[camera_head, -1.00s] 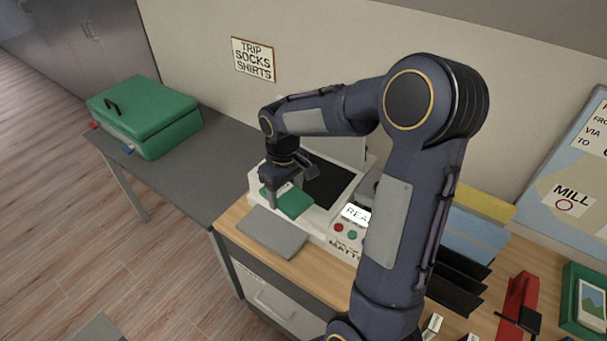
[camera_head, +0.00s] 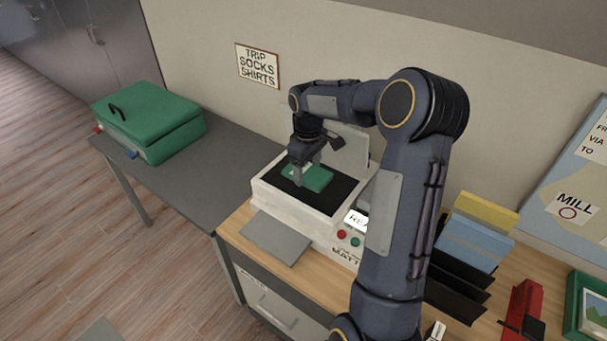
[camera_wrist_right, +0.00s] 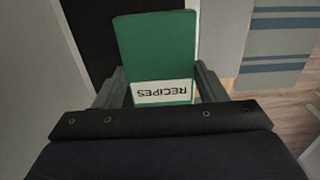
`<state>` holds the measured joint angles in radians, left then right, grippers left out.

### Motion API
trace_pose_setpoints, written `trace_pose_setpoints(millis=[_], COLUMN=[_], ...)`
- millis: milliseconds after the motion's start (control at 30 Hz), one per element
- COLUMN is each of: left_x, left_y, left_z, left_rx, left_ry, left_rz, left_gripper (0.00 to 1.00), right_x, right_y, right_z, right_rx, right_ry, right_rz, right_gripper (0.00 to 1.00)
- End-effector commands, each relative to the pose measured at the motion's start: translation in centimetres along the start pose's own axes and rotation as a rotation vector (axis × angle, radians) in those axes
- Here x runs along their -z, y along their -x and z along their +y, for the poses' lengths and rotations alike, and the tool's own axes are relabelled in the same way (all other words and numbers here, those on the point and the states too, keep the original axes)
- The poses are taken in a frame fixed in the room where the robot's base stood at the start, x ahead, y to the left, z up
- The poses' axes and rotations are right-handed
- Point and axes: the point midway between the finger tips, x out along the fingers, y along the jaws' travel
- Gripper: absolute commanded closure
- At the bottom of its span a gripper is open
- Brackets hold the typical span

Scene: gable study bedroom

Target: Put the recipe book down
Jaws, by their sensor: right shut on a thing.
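The recipe book (camera_head: 318,179) is a small green book. In the right wrist view the book (camera_wrist_right: 157,50) shows a white label reading RECIPES, upside down. My right gripper (camera_head: 305,176) is shut on the book, with one finger on each side of it in the wrist view (camera_wrist_right: 160,88). The book is over the black bed of a white machine (camera_head: 290,200) on the wooden desk. I cannot tell whether the book touches the bed. My left gripper is not in view.
A grey flat plate (camera_head: 275,238) lies in front of the machine. A green suitcase (camera_head: 150,112) stands on the grey table at left. Yellow and blue folders (camera_head: 470,243) stand in a black rack at right, near a red object (camera_head: 522,305). The machine's raised lid (camera_head: 345,150) is behind the bed.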

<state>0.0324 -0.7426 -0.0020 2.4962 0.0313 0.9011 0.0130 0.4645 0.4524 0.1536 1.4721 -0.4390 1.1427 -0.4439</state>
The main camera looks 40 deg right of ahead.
Motion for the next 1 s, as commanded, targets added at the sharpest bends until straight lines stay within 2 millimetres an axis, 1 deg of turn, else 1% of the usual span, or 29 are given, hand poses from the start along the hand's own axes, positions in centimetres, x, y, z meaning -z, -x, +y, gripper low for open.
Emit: trace_pose_setpoints(millis=[33, 100, 200, 367, 500, 567, 933, 967, 1000], left_x=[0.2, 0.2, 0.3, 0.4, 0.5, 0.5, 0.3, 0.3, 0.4], left_y=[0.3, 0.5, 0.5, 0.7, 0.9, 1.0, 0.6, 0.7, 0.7], left_z=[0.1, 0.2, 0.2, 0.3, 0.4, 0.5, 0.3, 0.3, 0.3], left_rx=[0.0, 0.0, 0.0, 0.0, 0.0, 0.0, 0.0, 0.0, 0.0], left_ry=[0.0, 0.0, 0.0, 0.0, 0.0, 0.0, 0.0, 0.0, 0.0], left_rz=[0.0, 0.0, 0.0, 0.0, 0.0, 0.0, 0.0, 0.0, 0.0], left_gripper=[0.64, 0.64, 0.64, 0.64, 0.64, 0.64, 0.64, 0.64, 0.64], right_x=[0.6, 1.2, 1.7, 2.3, 2.3, 2.3, 2.3, 2.3, 2.3], right_y=[-0.8, -1.6, -2.2, -3.2, -5.2, -5.9, -6.6, -6.5, -6.5], right_z=[0.3, 0.7, 1.0, 1.3, 1.2, 1.2, 1.2, 1.2, 1.2], right_rx=[0.003, 0.002, 0.0, 0.0, 0.002, 0.0, -0.001, -0.001, -0.001], right_ry=[0.0, -0.002, -0.002, -0.001, -0.001, -0.001, -0.001, -0.001, -0.001], right_rz=[-0.002, 0.0, 0.001, 0.0, -0.002, 0.0, 0.001, 0.001, 0.001], right_gripper=[0.59, 0.59, 0.59, 0.59, 0.59, 0.59, 0.59, 0.34, 0.29])
